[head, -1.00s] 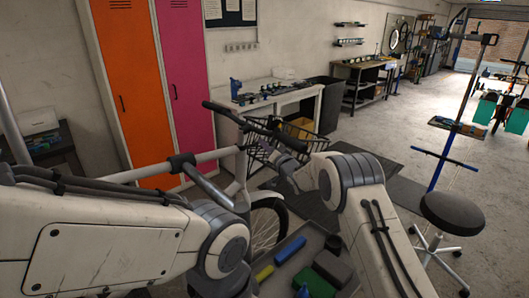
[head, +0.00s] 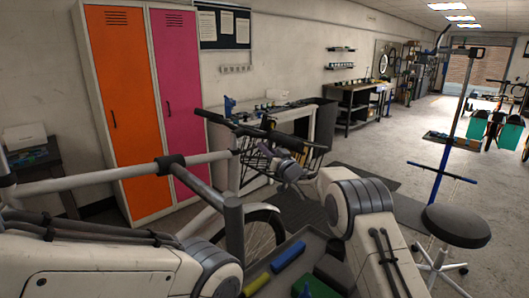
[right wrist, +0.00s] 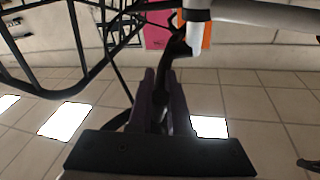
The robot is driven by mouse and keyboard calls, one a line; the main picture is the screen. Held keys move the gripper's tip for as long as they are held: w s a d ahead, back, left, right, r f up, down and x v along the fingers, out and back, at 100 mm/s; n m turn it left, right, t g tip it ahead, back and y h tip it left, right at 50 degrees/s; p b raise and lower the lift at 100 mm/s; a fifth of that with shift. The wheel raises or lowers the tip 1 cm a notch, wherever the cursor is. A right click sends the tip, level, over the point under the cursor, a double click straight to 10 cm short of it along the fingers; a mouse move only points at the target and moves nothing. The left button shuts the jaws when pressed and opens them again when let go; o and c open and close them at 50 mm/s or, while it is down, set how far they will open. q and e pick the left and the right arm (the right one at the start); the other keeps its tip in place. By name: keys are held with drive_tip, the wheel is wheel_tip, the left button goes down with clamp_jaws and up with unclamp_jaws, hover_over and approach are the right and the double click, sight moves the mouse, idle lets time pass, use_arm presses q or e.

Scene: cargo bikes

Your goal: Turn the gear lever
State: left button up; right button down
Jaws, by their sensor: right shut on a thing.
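The bike's handlebar (head: 235,123) crosses the middle of the head view above a black wire basket (head: 258,160). My right gripper (head: 286,166) is just below the handlebar's right part. In the right wrist view its purple fingers (right wrist: 163,98) are closed around the lower end of a dark, curved lever (right wrist: 176,52), which I take as the gear lever. The lever hangs near a dark collar (right wrist: 196,13) on the bar. The fingers hide its tip. My left arm lies across the lower left of the head view; its gripper is out of sight.
The grey bike frame (head: 100,178) and front wheel (head: 262,235) are close to my arms. A tray (head: 270,255) with coloured items lies below. Orange (head: 128,115) and pink (head: 177,100) lockers stand behind. A stool (head: 455,226) is at right, with open floor beyond.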

drive_tip(key=c, duration=0.8)
unclamp_jaws()
drive_tip(key=shift+c, duration=0.2)
drive_tip(key=b+v, duration=0.3)
drive_tip(key=v, duration=0.7)
drive_tip(key=shift+s, duration=0.2)
drive_tip(key=shift+d+f, duration=0.1)
drive_tip(key=shift+d, duration=0.05)
